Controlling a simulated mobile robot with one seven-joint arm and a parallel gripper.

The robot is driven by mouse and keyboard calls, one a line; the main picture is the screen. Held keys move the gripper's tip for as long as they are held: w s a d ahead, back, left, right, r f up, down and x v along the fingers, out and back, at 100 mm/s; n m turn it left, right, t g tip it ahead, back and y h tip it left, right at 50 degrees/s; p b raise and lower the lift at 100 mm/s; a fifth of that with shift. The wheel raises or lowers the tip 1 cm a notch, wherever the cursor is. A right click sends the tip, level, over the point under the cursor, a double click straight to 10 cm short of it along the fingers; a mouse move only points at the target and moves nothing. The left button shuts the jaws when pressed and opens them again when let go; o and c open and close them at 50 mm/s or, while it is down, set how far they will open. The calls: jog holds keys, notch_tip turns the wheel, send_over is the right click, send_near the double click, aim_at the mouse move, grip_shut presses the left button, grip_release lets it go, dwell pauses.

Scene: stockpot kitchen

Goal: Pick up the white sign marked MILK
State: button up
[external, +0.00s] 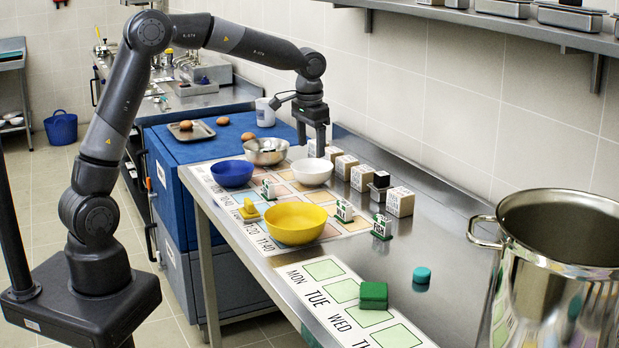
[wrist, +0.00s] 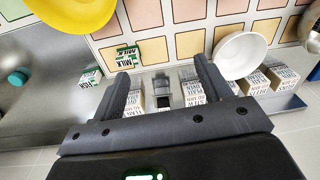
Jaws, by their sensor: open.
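Small white signs with green bases stand on the steel counter. One (external: 344,210) is right of the yellow bowl; in the wrist view its lettering (wrist: 128,58) looks like MILK. Another (external: 382,227) is nearer the camera; it shows at left in the wrist view (wrist: 91,76), and its small lettering also resembles MILK. I cannot tell the two apart by their words. A third sign (external: 268,190) stands between the blue and yellow bowls. My gripper (external: 314,148) is open and empty, pointing down above the white bowl's far side. In the wrist view, its fingers (wrist: 165,76) are apart from both signs.
The yellow bowl (external: 295,223), white bowl (external: 312,171) and blue bowl (external: 232,173) stand near the signs. Several lettered boxes (external: 400,202) line the wall side. A large pot (external: 560,265) is at right. A green block (external: 373,295) and teal cylinder (external: 422,276) lie nearer the camera.

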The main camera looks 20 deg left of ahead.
jog(key=m+g, duration=0.1)
send_near(345, 203)
jog(key=a, duration=0.1)
jog(key=shift+d+f, duration=0.1)
jog(key=shift+d, duration=0.1)
notch_tip(345, 203, down, 5)
jog(key=shift+f, duration=0.1)
jog(key=shift+d+f, duration=0.15)
jog(key=shift+f, duration=1.2)
jog(key=shift+d+f, duration=0.1)
jog(key=shift+f, duration=1.2)
jog(key=shift+c, duration=0.5)
jog(key=c, duration=1)
jog(key=shift+o, duration=0.2)
jog(key=shift+w+r, duration=0.1)
jog(key=shift+r, duration=0.1)
